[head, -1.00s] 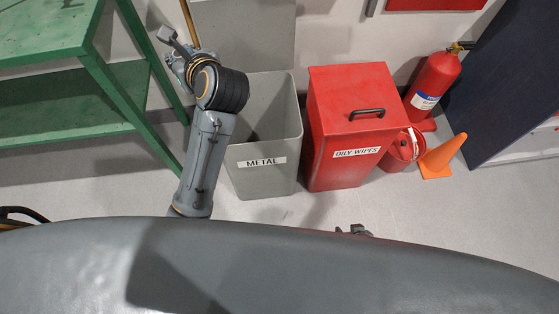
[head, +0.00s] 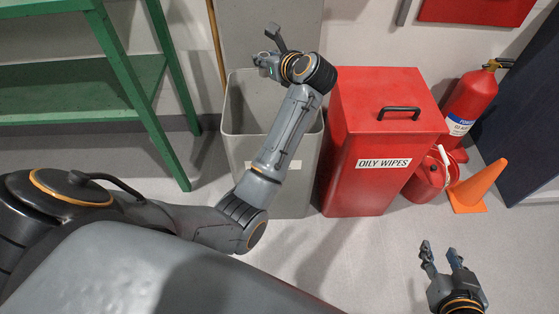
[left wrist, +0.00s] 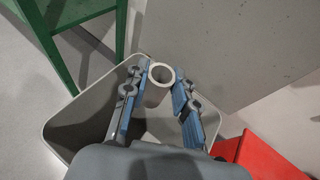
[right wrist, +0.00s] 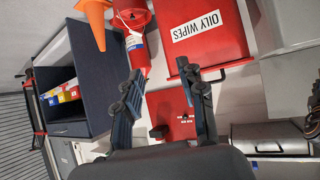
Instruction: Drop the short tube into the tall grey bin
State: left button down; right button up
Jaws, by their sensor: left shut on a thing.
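The short tube (left wrist: 161,74) shows as a pale ring, seen end-on in the left wrist view. My left gripper (left wrist: 160,80) is shut on it, one finger on each side. The tall grey bin (head: 239,150) stands on the floor, its METAL label mostly hidden behind my left arm. My left gripper (head: 266,62) is above the back part of the bin's opening in the head view; I cannot make out the tube there. In the left wrist view the tube appears over the bin (left wrist: 60,128). My right gripper (head: 440,254) is open and empty at the lower right.
A red OILY WIPES bin (head: 365,190) stands close on the right of the grey bin. Beyond it are a red can (head: 428,178), an orange cone (head: 474,190) and a fire extinguisher (head: 468,100). A green shelf (head: 70,85) stands on the left. A wall is behind.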

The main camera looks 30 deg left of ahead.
aim_at(267, 76)
pick_arm(q)
notch_tip(267, 76, down, 3)
jog(key=shift+r+b, duration=0.1)
jog(key=shift+b, duration=1)
notch_tip(267, 76, down, 3)
jog(key=shift+r+b, duration=0.15)
jog(key=shift+b, duration=0.9)
pick_arm(e)
jog(key=w+a+r+t+y, duration=0.1)
jog(key=r+t+y, duration=0.1)
jog(key=r+t, duration=0.4)
jog(key=w+a+r+t+y, duration=0.1)
jog(key=r+t, duration=0.5)
jog(key=r, duration=0.6)
jog(key=shift+w+a+r+n+y, duration=0.3)
jog(key=shift+w+a+y, duration=0.15)
jog(key=shift+a, duration=0.35)
pick_arm(q)
jog(key=c, duration=1)
grip_release()
jog(key=v, duration=0.7)
jog(key=shift+s+d, duration=0.1)
jog(key=shift+d, duration=0.1)
